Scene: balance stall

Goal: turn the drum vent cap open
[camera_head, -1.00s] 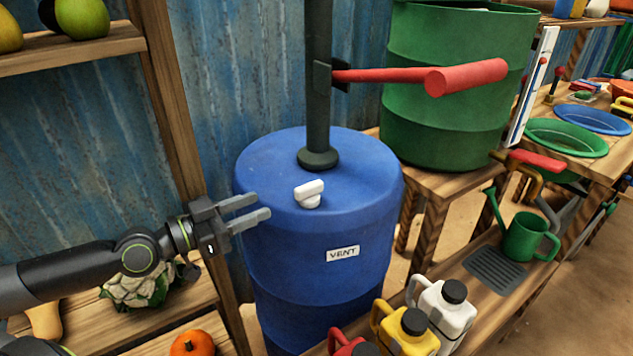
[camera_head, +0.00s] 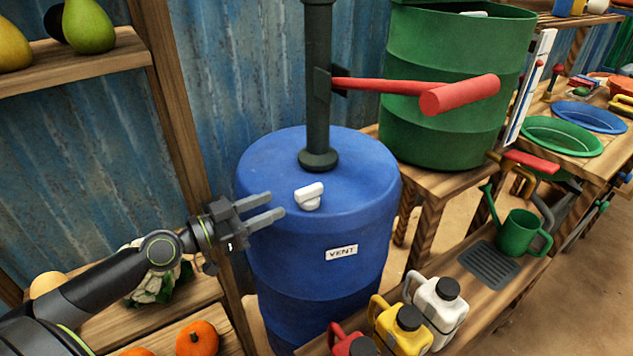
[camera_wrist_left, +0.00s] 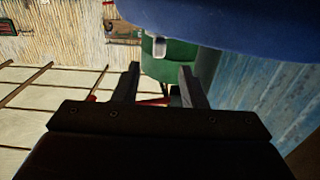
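The white vent cap (camera_head: 309,196) sits on top of the blue drum (camera_head: 318,281), near its front edge, above the label reading VENT. It also shows in the left wrist view (camera_wrist_left: 159,46), where the drum (camera_wrist_left: 235,22) fills the top of an upside-down picture. My left gripper (camera_head: 277,204) is to the left of the cap, with its fingers pointing right towards it. The fingers are apart, with nothing between them, and a short gap separates them from the cap. In the left wrist view the cap appears beyond the open fingertips (camera_wrist_left: 160,67). My right gripper is not in view.
A dark upright pipe (camera_head: 318,85) with a red lever (camera_head: 455,95) rises behind the cap. A green drum (camera_head: 455,95) stands behind right. Several jugs (camera_head: 437,305) stand at the drum's lower right. A wooden shelf post (camera_head: 178,100) is behind my left arm.

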